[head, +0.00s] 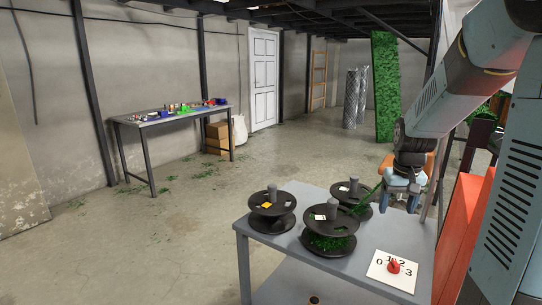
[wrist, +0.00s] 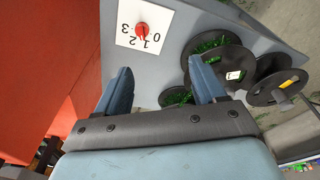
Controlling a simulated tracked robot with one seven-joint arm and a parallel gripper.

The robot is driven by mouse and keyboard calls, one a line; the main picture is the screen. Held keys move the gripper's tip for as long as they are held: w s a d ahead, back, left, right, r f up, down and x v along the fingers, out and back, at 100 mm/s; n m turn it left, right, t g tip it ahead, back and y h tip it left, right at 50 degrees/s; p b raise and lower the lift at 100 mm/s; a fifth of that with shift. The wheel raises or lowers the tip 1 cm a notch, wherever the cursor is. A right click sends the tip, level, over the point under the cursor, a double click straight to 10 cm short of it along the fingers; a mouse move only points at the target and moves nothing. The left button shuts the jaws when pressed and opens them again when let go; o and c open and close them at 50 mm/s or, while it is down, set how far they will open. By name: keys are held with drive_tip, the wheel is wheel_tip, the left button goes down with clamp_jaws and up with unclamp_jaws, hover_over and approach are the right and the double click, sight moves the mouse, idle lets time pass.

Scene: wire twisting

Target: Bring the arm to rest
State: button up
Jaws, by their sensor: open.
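My gripper (head: 400,204) hangs at the end of my arm above the right back part of the grey table (head: 268,262). In the wrist view its two blue fingers (wrist: 162,92) are apart, with nothing between them. Three dark spools stand on the table to the left of it: a left one (head: 270,226) with a yellow label, a front one (head: 322,241) wound with green, and a back one (head: 342,187). A green strand runs from the back spool area towards my gripper; I cannot tell whether it touches it.
A white dial plate (head: 408,278) with a red knob (head: 394,267) lies at the table's front right. An orange-red surface (head: 464,235) is right of the table. A workbench (head: 165,116) with small items stands along the left wall. The floor between is mostly clear.

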drive_tip(key=s+a+r+t, duration=0.1)
drive_tip(key=s+a+r, duration=0.2)
drive_tip(key=s, duration=0.3)
drive_tip(key=s+a+r+t, duration=0.1)
drive_tip(key=s+a+r, duration=0.3)
drive_tip(key=s, duration=0.3)
drive_tip(key=s+a+r+n+t, duration=0.1)
drive_tip(key=s+a+r, duration=0.3)
drive_tip(key=s, duration=0.3)
drive_tip(key=shift+s+r+t+y, duration=0.2)
drive_tip(key=shift+r+t+y, duration=0.1)
drive_tip(key=shift+r+t, duration=0.1)
